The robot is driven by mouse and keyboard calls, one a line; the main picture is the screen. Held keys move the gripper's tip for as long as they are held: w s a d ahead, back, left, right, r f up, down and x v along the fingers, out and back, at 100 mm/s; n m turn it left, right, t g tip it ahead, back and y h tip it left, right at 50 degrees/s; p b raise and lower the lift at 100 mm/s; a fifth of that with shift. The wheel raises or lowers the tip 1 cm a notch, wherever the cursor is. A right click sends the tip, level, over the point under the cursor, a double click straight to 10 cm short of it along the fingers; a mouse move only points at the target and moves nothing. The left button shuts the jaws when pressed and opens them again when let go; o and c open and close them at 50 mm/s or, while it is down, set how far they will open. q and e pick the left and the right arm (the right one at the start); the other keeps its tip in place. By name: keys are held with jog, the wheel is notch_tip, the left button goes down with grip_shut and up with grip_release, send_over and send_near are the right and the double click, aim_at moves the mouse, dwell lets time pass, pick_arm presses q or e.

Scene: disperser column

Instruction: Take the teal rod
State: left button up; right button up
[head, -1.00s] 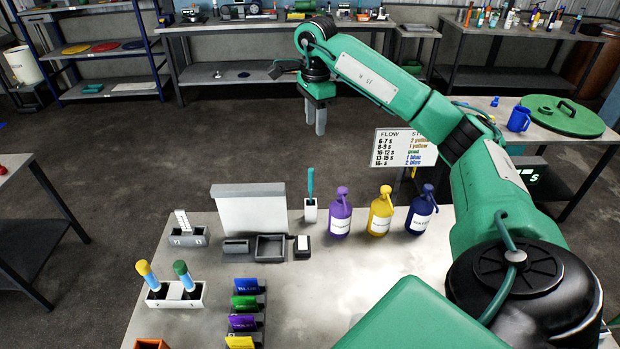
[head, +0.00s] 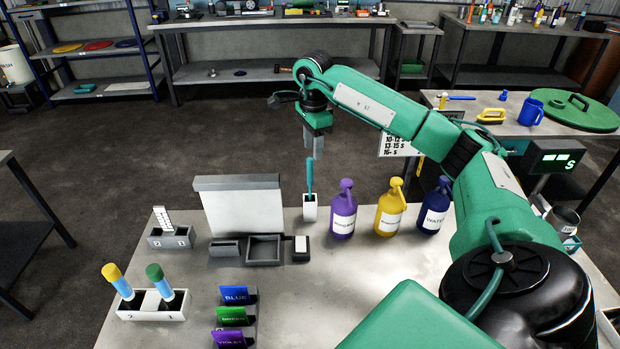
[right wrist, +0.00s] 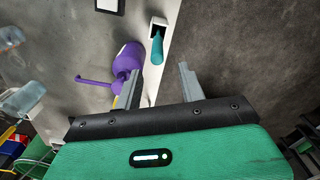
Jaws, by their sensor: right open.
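The teal rod (head: 309,176) stands upright in a small white holder (head: 310,208) near the back edge of the table. My right gripper (head: 314,150) is above the rod, pointing down, with its fingertips close to the rod's top in the head view. In the right wrist view the rod (right wrist: 157,50) in its holder (right wrist: 158,24) shows beyond the open fingers (right wrist: 160,72), nothing between them. The rod lies nearer the left finger there. I cannot tell whether a finger touches it. My left gripper is not in view.
A purple bottle (head: 343,212), a yellow bottle (head: 390,208) and a blue bottle (head: 434,207) stand right of the holder. A white panel (head: 242,207), a grey tray (head: 264,248) and a small dark device (head: 301,249) are to its left.

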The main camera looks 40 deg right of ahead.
aim_at(310, 184)
notch_tip(310, 184, down, 4)
jog(key=shift+a+r+p, duration=0.1)
jog(key=shift+a+p, duration=0.05)
jog(key=shift+p, duration=0.4)
jog(key=f, duration=0.1)
jog(key=f+p, duration=0.1)
jog(key=f, duration=0.1)
jog(key=f+p, duration=0.1)
jog(key=shift+a+f, duration=0.2)
jog(key=shift+a, duration=0.15)
jog(key=shift+f, duration=0.2)
grip_shut()
